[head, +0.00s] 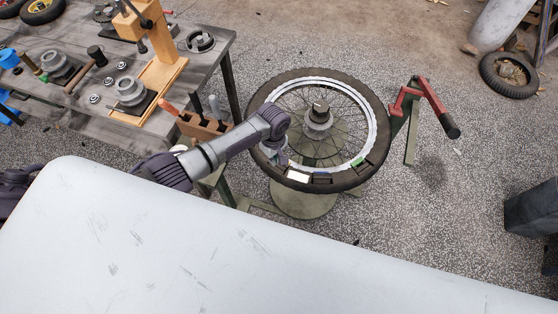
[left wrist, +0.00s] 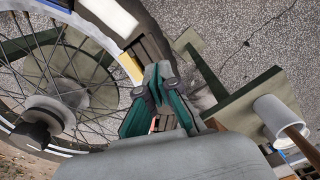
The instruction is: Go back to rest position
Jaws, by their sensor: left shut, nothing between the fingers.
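My left gripper (head: 272,154) is at the near left part of a spoked wheel with a black tyre (head: 375,85). In the left wrist view my left gripper (left wrist: 157,82) has its fingers together with nothing between them. The wheel's spokes and hub (left wrist: 40,122) fill the left of that view. I cannot tell whether the fingertips touch the rim. The wheel lies flat on a green stand, with its hub (head: 318,117) in the middle. White, blue and green patches show on its near side. My right gripper is not in view.
A grey workbench (head: 215,60) with several metal parts stands at the left. A wooden tool holder (head: 203,126) is close to my left forearm. A red-armed fixture (head: 407,98) stands right of the wheel. A loose tyre (head: 508,76) lies at the back right.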

